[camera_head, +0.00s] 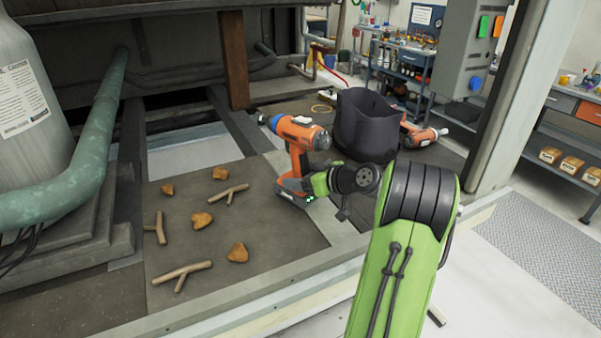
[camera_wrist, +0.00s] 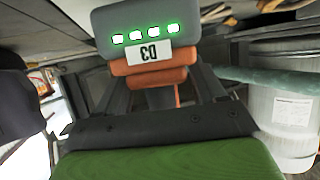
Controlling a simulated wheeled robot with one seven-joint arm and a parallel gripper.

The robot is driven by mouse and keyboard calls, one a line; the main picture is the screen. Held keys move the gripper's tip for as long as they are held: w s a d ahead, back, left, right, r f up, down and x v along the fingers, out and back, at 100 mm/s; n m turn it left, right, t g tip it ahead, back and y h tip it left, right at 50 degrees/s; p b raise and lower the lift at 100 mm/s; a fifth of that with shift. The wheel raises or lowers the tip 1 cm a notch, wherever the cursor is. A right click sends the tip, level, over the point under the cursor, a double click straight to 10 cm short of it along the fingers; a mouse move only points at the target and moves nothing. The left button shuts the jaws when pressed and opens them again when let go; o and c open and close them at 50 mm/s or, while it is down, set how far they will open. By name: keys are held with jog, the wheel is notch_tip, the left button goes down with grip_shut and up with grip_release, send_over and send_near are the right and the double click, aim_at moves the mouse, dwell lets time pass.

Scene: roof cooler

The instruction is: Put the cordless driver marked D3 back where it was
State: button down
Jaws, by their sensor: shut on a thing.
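In the wrist view the base of the driver (camera_wrist: 150,53) shows an upside-down D3 label and a row of lit green lights. My gripper (camera_head: 312,184) is at the driver's lower part, from the right, and is shut on it. The fingertips are mostly hidden in the head view. I cannot tell whether the driver's base touches the deck.
A black open bag (camera_head: 364,125) stands just behind my gripper. Several brown lumps (camera_head: 202,220) and forked sticks (camera_head: 183,271) lie on the deck panel (camera_head: 275,235) at front left. A grey cylinder (camera_head: 22,90) and green pipe (camera_head: 100,150) stand left. A post (camera_head: 232,60) rises behind.

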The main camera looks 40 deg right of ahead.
notch_tip(320, 180, down, 3)
jog(key=shift+f+b, duration=0.1)
jog(key=shift+b, duration=0.25)
jog(key=c, duration=0.5)
grip_release()
jog(key=shift+f, duration=0.2)
jog(key=o, duration=0.4)
jog(key=shift+s, duration=0.1)
jog(key=shift+r, duration=0.1)
